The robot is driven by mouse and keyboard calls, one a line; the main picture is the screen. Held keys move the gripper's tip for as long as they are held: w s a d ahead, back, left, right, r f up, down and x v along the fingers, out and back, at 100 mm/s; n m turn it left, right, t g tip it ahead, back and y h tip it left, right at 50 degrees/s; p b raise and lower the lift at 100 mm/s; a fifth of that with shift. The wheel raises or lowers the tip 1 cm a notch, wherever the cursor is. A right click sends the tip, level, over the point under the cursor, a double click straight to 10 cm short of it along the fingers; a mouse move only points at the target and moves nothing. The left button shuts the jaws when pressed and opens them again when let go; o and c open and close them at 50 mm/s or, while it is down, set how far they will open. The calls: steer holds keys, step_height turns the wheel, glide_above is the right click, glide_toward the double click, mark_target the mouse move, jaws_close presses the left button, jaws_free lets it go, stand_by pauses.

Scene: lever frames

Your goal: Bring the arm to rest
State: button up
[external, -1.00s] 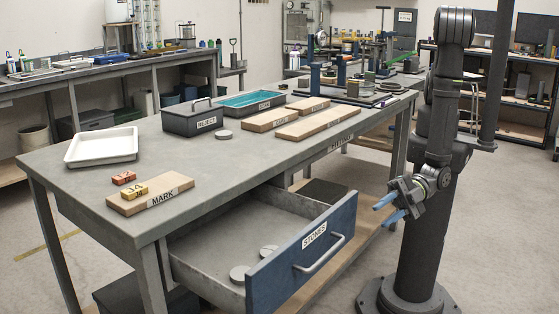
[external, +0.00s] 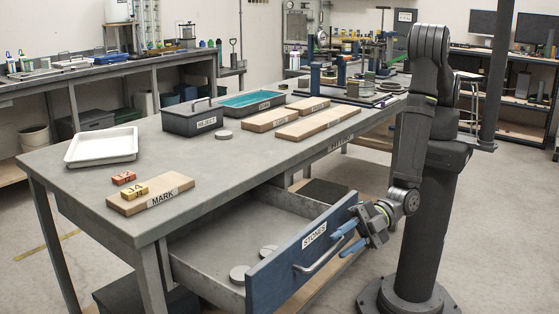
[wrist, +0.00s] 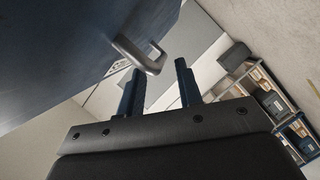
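My gripper (external: 340,244) is at the right end of the open drawer's blue front (external: 280,270). Its two blue fingers are apart with nothing held between them. The drawer's metal handle (external: 318,258) is just left of the fingertips. In the wrist view the handle (wrist: 138,56) lies just beyond the fingertips (wrist: 158,68), nearer the left one. I cannot tell whether it touches a finger. The drawer, labelled STONES, is pulled out, with grey discs (external: 240,273) inside. My arm reaches down and left from its column.
The workbench (external: 230,165) carries a white tray (external: 102,147), a MARK board (external: 152,194) with small orange and yellow blocks, a REJECT box (external: 192,118), a teal tray (external: 252,103) and wooden boards (external: 318,123). Open floor (external: 510,230) lies to the right of my base.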

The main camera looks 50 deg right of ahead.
mark_target(335, 247)
steer(key=shift+x, duration=1.65)
steer(key=shift+d, duration=0.1)
steer(key=v, duration=1.7)
steer(key=shift+s+r, duration=0.1)
steer(key=shift+x, duration=8.7)
steer(key=shift+w+d, duration=0.1)
steer(key=shift+w, duration=0.15)
steer(key=shift+o, duration=0.4)
